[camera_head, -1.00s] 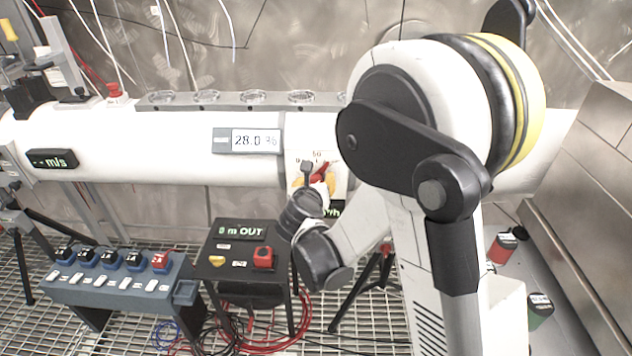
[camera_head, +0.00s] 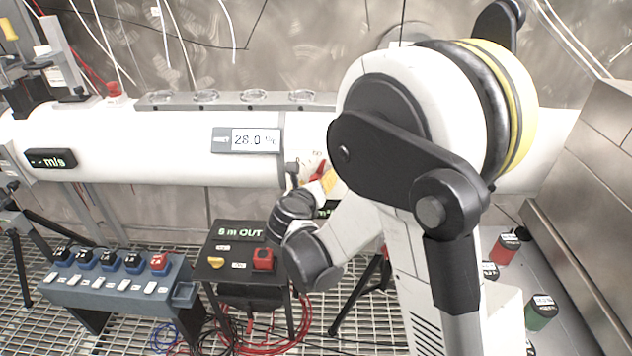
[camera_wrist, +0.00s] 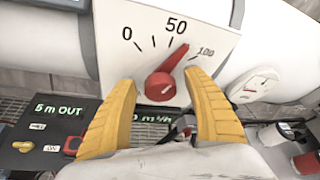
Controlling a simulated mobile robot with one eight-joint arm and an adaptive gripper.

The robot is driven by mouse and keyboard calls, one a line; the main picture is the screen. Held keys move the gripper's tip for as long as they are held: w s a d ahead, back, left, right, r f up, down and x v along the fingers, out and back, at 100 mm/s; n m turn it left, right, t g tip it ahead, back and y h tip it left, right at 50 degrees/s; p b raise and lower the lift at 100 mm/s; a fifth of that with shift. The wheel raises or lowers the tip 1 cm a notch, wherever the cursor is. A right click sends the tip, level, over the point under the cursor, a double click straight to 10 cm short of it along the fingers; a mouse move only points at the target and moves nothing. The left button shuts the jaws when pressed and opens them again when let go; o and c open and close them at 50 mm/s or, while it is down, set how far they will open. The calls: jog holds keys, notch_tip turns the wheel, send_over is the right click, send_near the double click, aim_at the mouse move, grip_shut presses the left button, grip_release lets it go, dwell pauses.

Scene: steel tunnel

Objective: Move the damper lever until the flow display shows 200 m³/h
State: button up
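The red damper lever (camera_wrist: 165,78) sits on a white dial plate (camera_wrist: 215,25) marked 0, 50 and 100. Its tip points between the 50 and 100 marks. It also shows small in the head view (camera_head: 320,169), partly hidden by my arm. My gripper (camera_wrist: 160,79) is open, with one yellow finger on each side of the lever's round base. I cannot tell whether either finger touches it. The green flow display (camera_wrist: 150,117) below the dial reads "0 m³/h" where visible; my left finger may cover leading digits.
A white pipe (camera_head: 110,140) carries a display reading 28.0 % (camera_head: 254,140). Below stand a black box (camera_head: 238,265) with an "m OUT" display and a blue-grey switch box (camera_head: 110,292). Cables lie on the grating. Red and green cans stand at the right.

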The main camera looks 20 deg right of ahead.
jog(key=v, duration=1.2)
jog(key=s+a+r+n+t+y, duration=0.1)
jog(key=a+r+n+t+y, duration=0.3)
jog(key=r+n, duration=0.6)
jog(key=a+r+n+t+y, duration=0.1)
jog(key=a+r+n+y, duration=0.1)
jog(key=r+n+y, duration=0.65)
jog(key=s+d+f+n+g+h, duration=0.3)
jog(key=s+d+f+n+g, duration=0.2)
jog(key=s+f+n, duration=0.3)
jog(key=s+d+f+n+g+h, duration=0.3)
jog(key=s+d+f+n+g, duration=0.2)
jog(key=s+f+n, duration=0.4)
jog(key=shift+s+d, duration=0.8)
jog(key=shift+s, duration=0.2)
